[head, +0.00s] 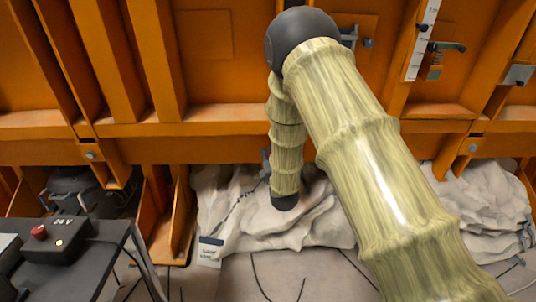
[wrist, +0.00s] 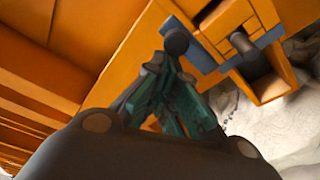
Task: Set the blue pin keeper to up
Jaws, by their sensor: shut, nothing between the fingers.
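In the wrist view, a blue-grey plate (wrist: 193,40) lies against an orange bracket (wrist: 268,88) with a grey pin in its opening; this looks like the blue pin keeper. A dark round knob (wrist: 177,41) stands in front of the plate, just beyond my fingertips. My gripper (wrist: 168,66) has teal fingers, which are shut and empty. They point at the knob; I cannot tell if they touch it. In the head view my arm hides most of this spot, and only a small blue-grey piece (head: 265,163) shows beside it.
An orange steel frame (head: 200,143) fills the back. A scale plate (head: 422,40) and lever (head: 447,47) are at upper right. A black control box (head: 62,240) with a red button stands at lower left.

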